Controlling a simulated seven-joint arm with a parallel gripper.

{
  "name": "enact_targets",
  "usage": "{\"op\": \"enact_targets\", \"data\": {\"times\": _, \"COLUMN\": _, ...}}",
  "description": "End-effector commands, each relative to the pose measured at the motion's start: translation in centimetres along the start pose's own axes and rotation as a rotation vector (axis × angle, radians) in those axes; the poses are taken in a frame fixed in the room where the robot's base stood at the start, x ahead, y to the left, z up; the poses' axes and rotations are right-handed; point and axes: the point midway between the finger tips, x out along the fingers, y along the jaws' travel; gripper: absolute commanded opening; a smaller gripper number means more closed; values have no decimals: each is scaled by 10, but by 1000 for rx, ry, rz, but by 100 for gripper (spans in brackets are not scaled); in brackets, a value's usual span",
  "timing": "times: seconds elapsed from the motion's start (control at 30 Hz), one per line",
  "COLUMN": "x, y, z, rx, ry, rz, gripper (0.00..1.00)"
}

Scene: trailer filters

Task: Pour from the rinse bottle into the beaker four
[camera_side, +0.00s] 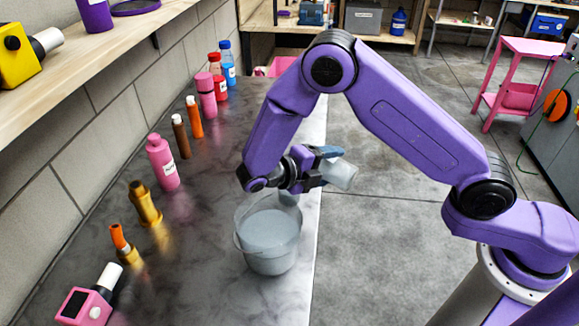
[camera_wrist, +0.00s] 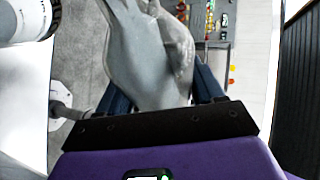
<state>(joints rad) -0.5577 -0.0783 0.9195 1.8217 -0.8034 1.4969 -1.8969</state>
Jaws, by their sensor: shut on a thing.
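My gripper (camera_side: 318,164) is above and slightly right of a wide grey translucent vessel on the bench, which I take to be beaker four (camera_side: 268,238). The gripper is shut on a pale grey translucent vessel, which I take to be the rinse bottle (camera_side: 341,174). It is tilted, sticking out to the right of the fingers. In the wrist view, the held bottle (camera_wrist: 150,50) fills the space between the dark blue fingers. Its opening is hard to make out, and I cannot tell whether liquid is leaving it. The beaker stands upright with greyish contents.
Along the wall stand a pink bottle (camera_side: 163,163), a yellow-brown bottle (camera_side: 145,204), an orange-topped bottle (camera_side: 123,243) and several others further back. A pink device (camera_side: 88,298) sits at the near left. The bench (camera_side: 200,245) is clear between this row and the beaker.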

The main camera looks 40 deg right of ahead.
Motion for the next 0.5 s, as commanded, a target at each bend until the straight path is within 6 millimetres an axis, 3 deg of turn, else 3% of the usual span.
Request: {"op": "enact_targets", "data": {"times": 0.5, "x": -1, "y": -3, "z": 0, "rx": -25, "ry": 10, "rz": -12, "gripper": 22}}
